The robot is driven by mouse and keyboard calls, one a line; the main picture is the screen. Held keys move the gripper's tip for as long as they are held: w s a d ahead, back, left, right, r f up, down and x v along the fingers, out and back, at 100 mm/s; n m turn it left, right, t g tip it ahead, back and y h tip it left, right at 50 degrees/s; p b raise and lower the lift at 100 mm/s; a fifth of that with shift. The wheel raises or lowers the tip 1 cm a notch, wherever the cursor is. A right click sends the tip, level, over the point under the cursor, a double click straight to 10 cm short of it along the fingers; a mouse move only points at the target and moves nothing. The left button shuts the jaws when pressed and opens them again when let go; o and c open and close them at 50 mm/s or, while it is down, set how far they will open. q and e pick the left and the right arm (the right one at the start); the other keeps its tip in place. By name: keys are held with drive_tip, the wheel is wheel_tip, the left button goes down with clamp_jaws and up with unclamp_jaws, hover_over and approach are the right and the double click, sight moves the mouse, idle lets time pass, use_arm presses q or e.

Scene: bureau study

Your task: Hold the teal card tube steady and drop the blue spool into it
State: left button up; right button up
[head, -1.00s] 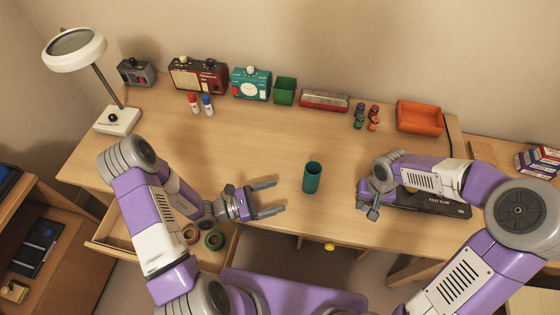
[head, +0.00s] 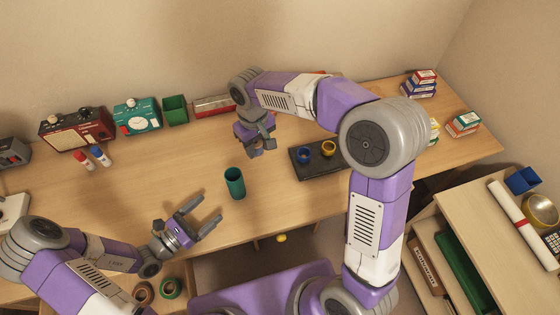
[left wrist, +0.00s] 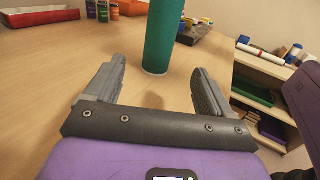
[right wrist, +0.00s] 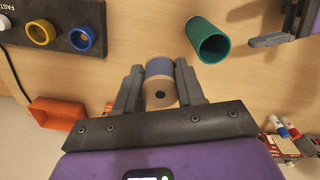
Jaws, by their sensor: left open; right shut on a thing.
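The teal card tube (head: 235,184) stands upright on the desk, its open mouth up. My left gripper (head: 205,214) is open and empty in front of the tube. In the left wrist view the tube (left wrist: 163,38) stands just beyond and between the two fingers, with no visible contact. My right gripper (head: 258,150) is above the desk, behind and to the right of the tube. In the right wrist view it is shut on the blue spool (right wrist: 159,68), which has tan ends, and the tube (right wrist: 208,40) is beside it. The spool is hard to make out in the head view.
A black tray (head: 300,172) with a blue ring (head: 305,155) and a yellow ring (head: 328,149) lies to the right of the tube. Desk around the tube is clear.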

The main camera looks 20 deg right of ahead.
sight(235, 186)
use_arm(q)
drive_tip(key=shift+d, duration=0.1)
drive_tip(key=x, duration=1.2)
use_arm(e)
drive_tip(key=s+a+r+n, duration=0.2)
drive_tip(key=a+r+n, duration=0.1)
drive_tip(key=a+r, duration=0.5)
drive_tip(key=shift+r, duration=0.8)
use_arm(q)
drive_tip(key=c, duration=1)
drive_tip(key=shift+c, duration=0.2)
use_arm(e)
wheel_tip(235, 186, down, 13)
drive_tip(key=o, duration=1.1)
